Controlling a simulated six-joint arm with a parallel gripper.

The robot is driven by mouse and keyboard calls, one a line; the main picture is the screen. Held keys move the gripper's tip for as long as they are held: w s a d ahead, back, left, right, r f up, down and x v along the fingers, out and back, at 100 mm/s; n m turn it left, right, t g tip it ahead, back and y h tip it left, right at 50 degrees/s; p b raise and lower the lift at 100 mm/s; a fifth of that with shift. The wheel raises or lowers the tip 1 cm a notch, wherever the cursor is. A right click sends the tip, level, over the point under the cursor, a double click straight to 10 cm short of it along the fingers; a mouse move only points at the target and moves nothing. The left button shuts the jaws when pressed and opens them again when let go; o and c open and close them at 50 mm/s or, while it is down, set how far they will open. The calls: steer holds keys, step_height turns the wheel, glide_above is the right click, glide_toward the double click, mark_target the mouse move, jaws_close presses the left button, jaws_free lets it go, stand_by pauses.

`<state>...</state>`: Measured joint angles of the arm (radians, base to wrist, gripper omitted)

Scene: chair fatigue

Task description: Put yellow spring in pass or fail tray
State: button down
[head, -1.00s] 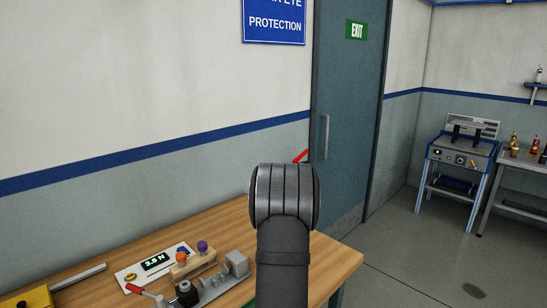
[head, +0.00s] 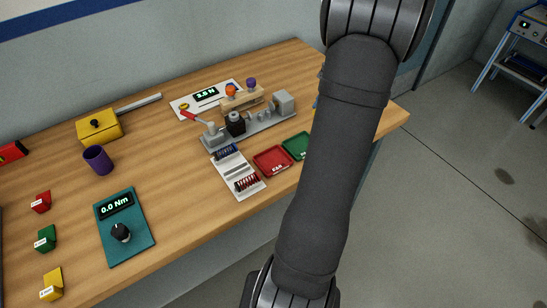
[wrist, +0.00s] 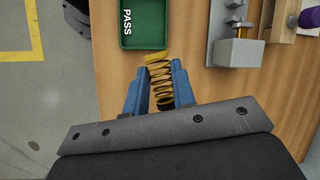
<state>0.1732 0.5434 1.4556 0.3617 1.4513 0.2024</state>
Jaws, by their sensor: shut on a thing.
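The yellow spring (wrist: 161,90) is a coil held between the two blue fingers of my gripper (wrist: 157,72) in the wrist view. My gripper is shut on it, and its far end sticks out past the fingertips. The green tray (wrist: 128,43), marked PASS, lies just ahead of the spring's far end in that view. In the head view the green tray (head: 297,146) sits near the table's front edge beside my arm, partly covered by it. The red fail tray (head: 272,160) lies left of it. My arm hides the gripper and spring in the head view.
A grey test rig (head: 262,124) with a red-handled lever stands behind the trays. A white spring rack (head: 238,176) lies left of the red tray. A teal torque meter (head: 125,228), a purple cup (head: 98,159) and a yellow box (head: 99,127) stand farther left on the wooden table.

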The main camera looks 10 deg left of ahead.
steer(key=s+r+m+t, duration=0.1)
steer(key=s+r+m, duration=0.25)
steer(key=s, duration=1.35)
glide_above(267, 164)
steer(key=d, duration=0.2)
steer(key=shift+n, duration=0.25)
steer(key=f, duration=0.6)
steer(key=shift+w+a+f, duration=0.1)
steer(key=shift+w+a, duration=0.1)
steer(key=shift+w, duration=0.1)
steer(key=shift+f, duration=2.05)
steer(key=shift+f, duration=0.25)
steer(key=shift+f, duration=0.35)
steer(key=c, duration=1.3)
jaws_free()
steer(key=shift+o, duration=0.5)
steer(key=shift+s, duration=0.1)
steer(key=shift+f, duration=0.1)
